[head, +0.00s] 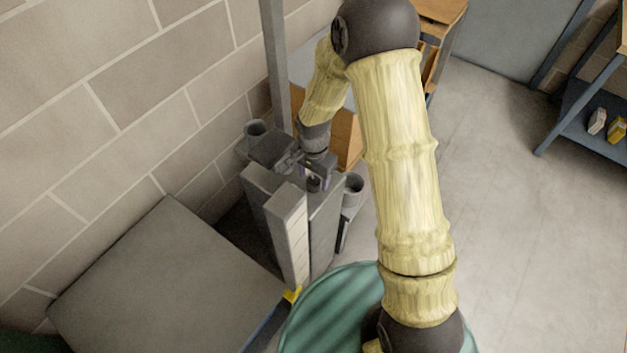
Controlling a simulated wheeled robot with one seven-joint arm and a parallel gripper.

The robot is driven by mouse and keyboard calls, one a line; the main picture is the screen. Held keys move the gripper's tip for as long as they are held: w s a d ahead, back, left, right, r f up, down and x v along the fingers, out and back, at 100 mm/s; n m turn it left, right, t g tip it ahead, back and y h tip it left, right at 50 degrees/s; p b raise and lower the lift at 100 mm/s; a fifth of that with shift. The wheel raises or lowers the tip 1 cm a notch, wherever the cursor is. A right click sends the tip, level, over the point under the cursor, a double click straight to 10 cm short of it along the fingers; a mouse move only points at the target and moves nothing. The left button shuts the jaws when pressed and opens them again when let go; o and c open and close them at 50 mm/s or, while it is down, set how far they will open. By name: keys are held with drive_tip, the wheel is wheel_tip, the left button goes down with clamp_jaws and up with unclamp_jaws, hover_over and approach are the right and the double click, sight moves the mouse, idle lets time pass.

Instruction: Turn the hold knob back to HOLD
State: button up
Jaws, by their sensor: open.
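A grey upright unit (275,196) stands by the block wall in the head view. A small dark knob-like part (314,184) shows at its top; I cannot read any HOLD mark or tell which way the knob points. My gripper (316,172) is at the end of my arm, pointing down at the top of the unit, right at this dark part. Its jaws are open. The fingers are small and dark, and I cannot tell whether they touch the knob or stand around it.
Grey cups (353,190) and (256,131) sit at the unit's sides. A grey post (274,60) rises behind it. A flat grey tabletop (165,285) lies at lower left. A wooden box (346,140) is behind. A blue rack (580,125) stands at right, with open floor before it.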

drive_tip(key=shift+f, duration=1.25)
drive_tip(key=c, duration=1)
